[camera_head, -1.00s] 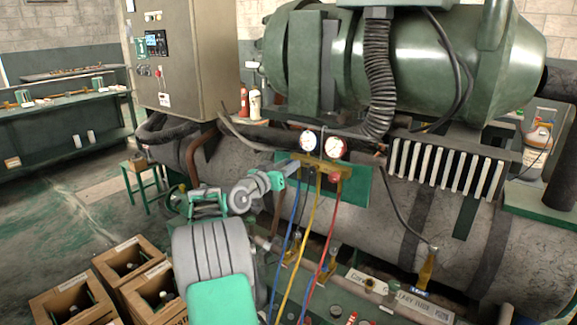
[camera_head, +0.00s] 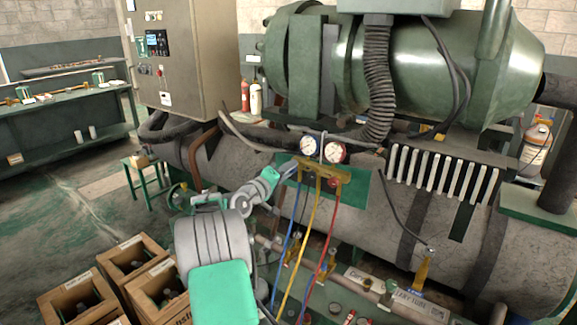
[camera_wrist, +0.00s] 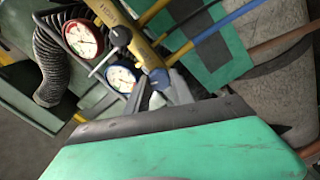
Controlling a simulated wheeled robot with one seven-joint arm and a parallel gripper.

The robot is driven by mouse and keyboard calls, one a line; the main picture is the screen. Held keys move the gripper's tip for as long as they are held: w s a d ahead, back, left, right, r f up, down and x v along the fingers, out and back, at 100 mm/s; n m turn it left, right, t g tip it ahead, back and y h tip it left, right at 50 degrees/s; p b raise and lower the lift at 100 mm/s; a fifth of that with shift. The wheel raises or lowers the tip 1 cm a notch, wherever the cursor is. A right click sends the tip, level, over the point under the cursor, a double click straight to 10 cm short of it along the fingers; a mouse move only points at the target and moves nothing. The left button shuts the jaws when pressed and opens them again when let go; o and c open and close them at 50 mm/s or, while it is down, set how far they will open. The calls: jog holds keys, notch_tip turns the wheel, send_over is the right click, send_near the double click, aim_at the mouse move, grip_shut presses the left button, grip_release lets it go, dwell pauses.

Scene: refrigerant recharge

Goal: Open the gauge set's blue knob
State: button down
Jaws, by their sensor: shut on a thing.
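The gauge set has a brass manifold (camera_head: 325,178) with a blue-rimmed gauge (camera_head: 309,145) and a red-rimmed gauge (camera_head: 335,152), mounted before a green panel. My gripper (camera_head: 290,169) is at the manifold's left end, where it hides the knob in the head view. In the wrist view, the blue knob (camera_wrist: 159,77) shows at the fingertips, beside the blue-rimmed gauge (camera_wrist: 121,77) and the yellow manifold body (camera_wrist: 142,46). My gripper's fingers (camera_wrist: 158,90) are shut on the knob, which is partly hidden between them. How far it is turned cannot be told.
Blue (camera_head: 289,235), yellow (camera_head: 301,255) and red (camera_head: 323,255) hoses hang from the manifold. A ribbed black duct (camera_head: 377,90) and a large grey tank (camera_head: 400,220) are close by. Wooden crates (camera_head: 80,301) stand on the floor at lower left.

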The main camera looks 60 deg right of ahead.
jog(key=shift+f+n+p, duration=0.1)
jog(key=shift+n+p, duration=2.2)
jog(key=shift+n, duration=1.4)
jog(key=c, duration=1.1)
grip_release()
jog(key=w+a+b, duration=0.1)
jog(key=a, duration=0.6)
jog(key=shift+w+a, duration=0.15)
jog(key=shift+a, duration=0.2)
